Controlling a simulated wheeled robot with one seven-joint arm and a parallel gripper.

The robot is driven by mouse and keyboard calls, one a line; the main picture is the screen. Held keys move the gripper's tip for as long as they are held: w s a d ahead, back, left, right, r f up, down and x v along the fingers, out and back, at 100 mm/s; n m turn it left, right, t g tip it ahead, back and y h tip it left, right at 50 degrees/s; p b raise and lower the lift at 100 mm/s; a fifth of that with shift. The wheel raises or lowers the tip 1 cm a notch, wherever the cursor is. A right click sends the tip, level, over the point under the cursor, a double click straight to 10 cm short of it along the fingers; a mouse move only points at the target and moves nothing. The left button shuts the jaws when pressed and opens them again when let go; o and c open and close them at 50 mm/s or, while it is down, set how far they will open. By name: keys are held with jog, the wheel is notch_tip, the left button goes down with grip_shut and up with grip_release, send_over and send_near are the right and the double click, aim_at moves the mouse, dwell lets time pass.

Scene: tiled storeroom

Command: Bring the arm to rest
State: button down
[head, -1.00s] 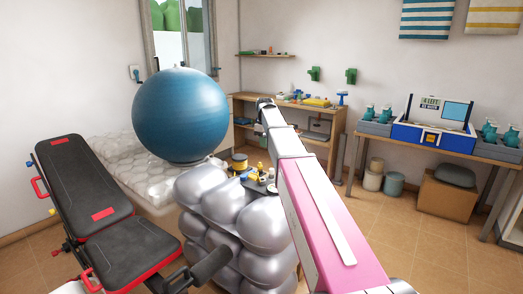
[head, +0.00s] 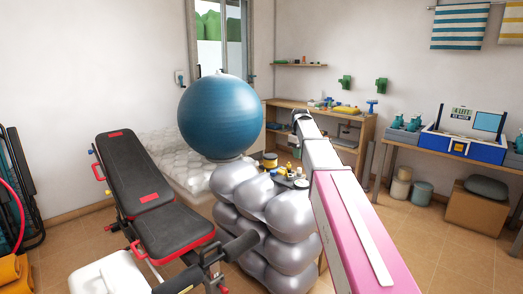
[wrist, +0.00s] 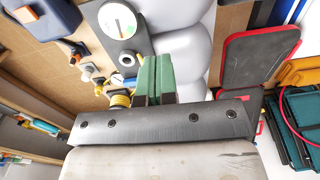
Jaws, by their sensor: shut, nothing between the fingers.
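My gripper (wrist: 152,78) shows in the wrist view as two green finger pads pressed together, with nothing between them. In the head view my pink and white arm stretches forward from the lower right, over the right side of the silver bulging stack (head: 282,254). The arm's far end is in front of the wooden shelf unit; the fingers cannot be made out there. In the wrist view, a grey plate with a round white dial (wrist: 118,20) and a yellow ringed item (wrist: 120,101) lie beyond and beside the fingers.
A black and red bench (head: 137,180) stands at left of the stack. A large blue ball (head: 220,118) sits behind it. The wooden shelf unit (head: 365,135) is at the back wall, a table (head: 405,146) at right. Open tiled floor shows at lower right.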

jog(key=s+f+m, duration=0.1)
jog(key=s+f, duration=0.4)
jog(key=f, duration=0.1)
jog(key=s+d+f+m, duration=0.1)
jog(key=s+f+m, duration=0.1)
jog(key=s+f, duration=0.3)
jog(key=s+f+m, duration=0.1)
jog(key=s+f, duration=0.4)
jog(key=f, duration=0.3)
jog(key=shift+s+d+f, duration=0.15)
jog(key=shift+f, duration=0.1)
jog(key=s+f+m, duration=0.2)
jog(key=s+f, duration=0.3)
jog(key=s, duration=0.3)
jog(key=s+f+m, duration=0.2)
jog(key=s+f, duration=0.4)
jog(key=s, duration=0.3)
jog(key=shift+d+f+m, duration=0.3)
jog(key=shift+d+m, duration=0.1)
jog(key=shift+d, duration=0.05)
jog(key=shift+w, duration=0.1)
